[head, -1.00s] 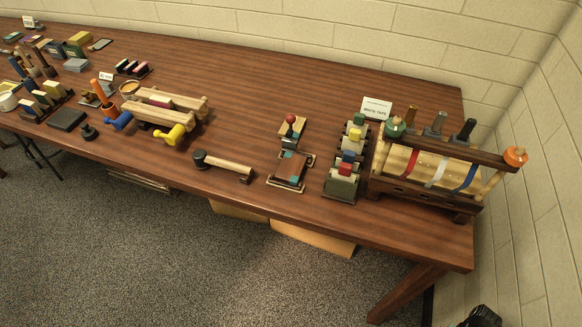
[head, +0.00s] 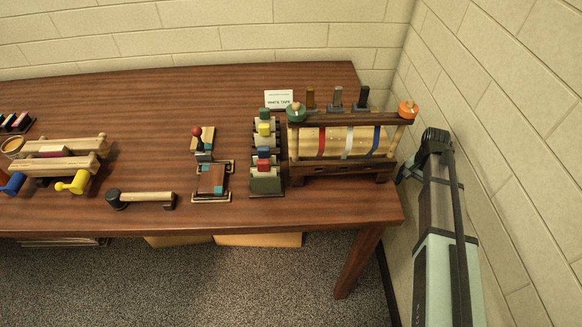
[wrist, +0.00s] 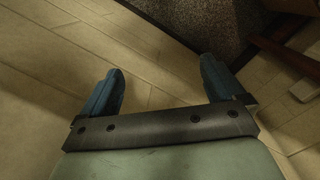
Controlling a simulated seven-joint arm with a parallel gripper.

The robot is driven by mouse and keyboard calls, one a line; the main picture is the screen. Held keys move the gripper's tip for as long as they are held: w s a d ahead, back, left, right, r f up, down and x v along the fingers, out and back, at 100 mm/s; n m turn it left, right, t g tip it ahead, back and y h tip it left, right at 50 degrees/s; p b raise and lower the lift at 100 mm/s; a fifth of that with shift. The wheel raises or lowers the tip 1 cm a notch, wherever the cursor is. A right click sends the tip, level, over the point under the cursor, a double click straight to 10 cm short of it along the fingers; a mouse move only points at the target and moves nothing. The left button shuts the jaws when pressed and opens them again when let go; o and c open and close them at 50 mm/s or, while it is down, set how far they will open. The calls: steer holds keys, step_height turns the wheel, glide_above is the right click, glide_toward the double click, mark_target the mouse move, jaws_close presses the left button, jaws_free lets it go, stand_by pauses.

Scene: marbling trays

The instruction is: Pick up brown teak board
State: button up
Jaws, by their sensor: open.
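A small brown board with teal corners (head: 212,179), which looks like the teak board, lies on a dark frame near the table's front edge in the head view. It is left of the rack of coloured blocks. My gripper (wrist: 162,66) shows in the wrist view with its two blue fingers wide apart and nothing between them. Wall blocks and a strip of floor lie beyond the fingers. The board is not in the wrist view. In the head view my arm is at the right, beside the wall, well away from the board.
A rack with coloured blocks (head: 265,187) stands right of the board, then a wooden roller stand (head: 340,172) with coloured bands. A red-knobbed piece (head: 197,132) lies behind. A wooden-handled tool (head: 145,197) lies left. The wall (head: 490,120) is close to my arm.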

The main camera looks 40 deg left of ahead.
steer(key=w+a+r+m+t+y, duration=0.1)
steer(key=w+a+r, duration=0.35)
steer(key=r, duration=0.75)
steer(key=w+a+r+t+y, duration=0.1)
steer(key=a+r, duration=0.6)
steer(key=r, duration=0.5)
steer(key=w+a+r+m+t+y, duration=0.1)
steer(key=w+a+r, duration=0.35)
steer(key=r, duration=0.85)
steer(key=s+a+r, duration=0.7)
steer(key=a+r, duration=0.1)
steer(key=n+g+h, duration=0.2)
steer(key=n, duration=1)
glide_above(212, 178)
steer(key=f, duration=2)
steer(key=shift+d+f, duration=0.3)
steer(key=shift+d, duration=0.1)
steer(key=shift+a+f, duration=0.2)
steer(key=shift+f, duration=1.2)
steer(key=shift+a+f, duration=0.2)
steer(key=shift+f, duration=1.15)
